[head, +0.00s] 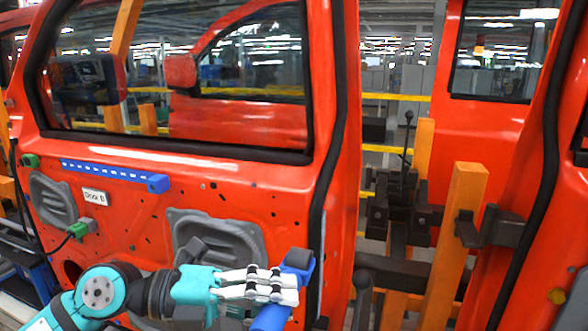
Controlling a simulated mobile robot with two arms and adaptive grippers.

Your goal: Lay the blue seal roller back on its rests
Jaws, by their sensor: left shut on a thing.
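My left gripper (284,287) comes in from the bottom left and is shut on the blue seal roller (270,319). The roller is tilted, its upper end leaning right, with a dark part near the top. The white fingers cover its middle, and its lower end is cut off by the bottom edge. It is in front of the lower right part of the red door (150,215); whether it touches the door I cannot tell. I cannot make out the roller's rests. My right gripper is not in view.
A blue perforated strip (112,174) and a "Door B" label (95,197) are on the door. A green connector (78,230) with a cable is at the left. An orange post (457,245) with dark clamps stands right of the door, before another red door (490,120).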

